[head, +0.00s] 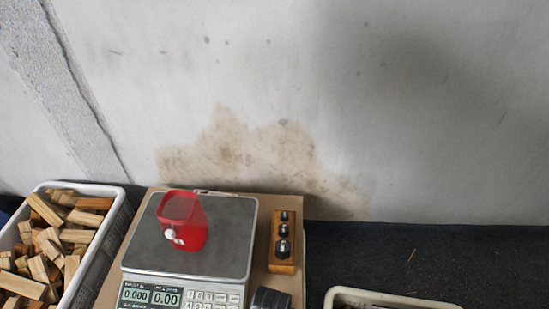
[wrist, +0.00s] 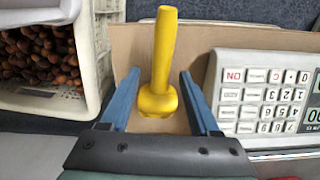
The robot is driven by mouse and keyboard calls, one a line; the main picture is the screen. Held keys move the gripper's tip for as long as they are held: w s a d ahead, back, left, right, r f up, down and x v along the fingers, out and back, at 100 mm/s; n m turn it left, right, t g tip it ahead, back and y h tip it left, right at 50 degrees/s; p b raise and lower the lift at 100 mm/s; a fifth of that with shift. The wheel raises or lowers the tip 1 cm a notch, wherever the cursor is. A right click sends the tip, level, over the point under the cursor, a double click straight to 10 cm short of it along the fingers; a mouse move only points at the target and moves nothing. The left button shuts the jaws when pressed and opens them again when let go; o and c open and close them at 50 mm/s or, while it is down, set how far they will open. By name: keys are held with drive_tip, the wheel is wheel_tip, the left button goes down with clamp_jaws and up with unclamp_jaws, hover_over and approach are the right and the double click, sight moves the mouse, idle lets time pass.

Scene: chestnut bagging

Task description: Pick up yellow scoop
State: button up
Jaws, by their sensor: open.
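The yellow scoop (wrist: 164,50) shows in the wrist view over the brown board. Its long narrow part points to the top of the picture, and its wider rounded end is toward my gripper. My gripper (wrist: 160,73) is open, with one blue finger on each side of the scoop. Gaps show between the fingers and the scoop, so it is not clamped. Whether the scoop stands or lies is hard to tell from this angle. Neither the scoop nor my gripper shows in the head view.
A scale (head: 238,228) bears a red container (head: 193,237); its keypad (wrist: 262,100) is right of my gripper. A wooden weight block (head: 283,262) stands beside it. A crate of wood pieces (head: 113,218) is at left. A crate of chestnuts (wrist: 92,75) is close left of my gripper.

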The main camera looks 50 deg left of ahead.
wheel_tip(320, 180, down, 3)
drive_tip(key=shift+f+b, duration=0.15)
drive_tip(key=shift+b, duration=0.6)
clamp_jaws()
